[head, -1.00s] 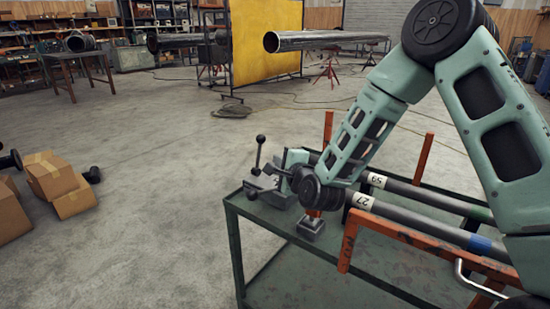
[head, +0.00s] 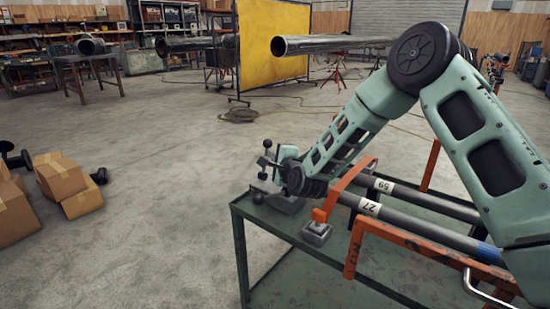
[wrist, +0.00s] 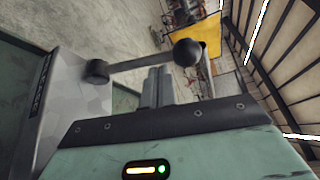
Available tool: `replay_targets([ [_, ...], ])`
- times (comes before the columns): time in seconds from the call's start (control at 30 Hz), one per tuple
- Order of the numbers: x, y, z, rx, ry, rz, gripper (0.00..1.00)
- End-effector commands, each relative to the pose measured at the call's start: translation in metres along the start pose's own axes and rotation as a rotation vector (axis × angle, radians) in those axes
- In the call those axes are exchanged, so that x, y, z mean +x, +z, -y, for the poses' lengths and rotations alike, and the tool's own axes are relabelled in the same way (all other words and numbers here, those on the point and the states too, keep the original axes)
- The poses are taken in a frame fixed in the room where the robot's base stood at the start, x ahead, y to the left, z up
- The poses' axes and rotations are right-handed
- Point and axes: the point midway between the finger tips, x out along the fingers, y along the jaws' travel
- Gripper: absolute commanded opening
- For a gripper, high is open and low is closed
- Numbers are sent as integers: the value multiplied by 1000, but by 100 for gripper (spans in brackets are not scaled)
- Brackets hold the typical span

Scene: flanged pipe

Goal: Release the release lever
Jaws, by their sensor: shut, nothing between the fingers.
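A lever with a black ball end (head: 267,144) stands on a grey clamp-like fixture (head: 276,196) at the table's left corner. In the wrist view a black ball (wrist: 187,52) sits on a rod, and a bar with a dark knob (wrist: 97,72) runs sideways behind my fingers. I cannot tell for sure which of these is the release lever. My gripper (wrist: 158,86) is shut and empty, its fingertips close to the bar and left of the ball. It also shows in the head view (head: 275,163), beside the lever; contact cannot be told.
The green table (head: 330,262) carries grey pipes (head: 425,232) marked 27 and 59 in an orange rack (head: 352,250). A small grey block (head: 316,233) stands near the front edge. Cardboard boxes (head: 62,182) lie on the floor at left. Open floor lies left of the table.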

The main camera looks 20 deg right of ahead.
Motion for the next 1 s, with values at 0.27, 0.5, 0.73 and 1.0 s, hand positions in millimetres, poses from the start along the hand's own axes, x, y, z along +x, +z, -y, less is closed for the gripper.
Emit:
replay_targets([
  [0.27,-6,11,-4,-114,-69,2,0],
  [0.5,-10,18,-1,-115,-68,2,0],
  [0.73,-11,18,-1,-115,-68,3,0],
  [1.0,-44,17,-3,-115,-66,1,0],
])
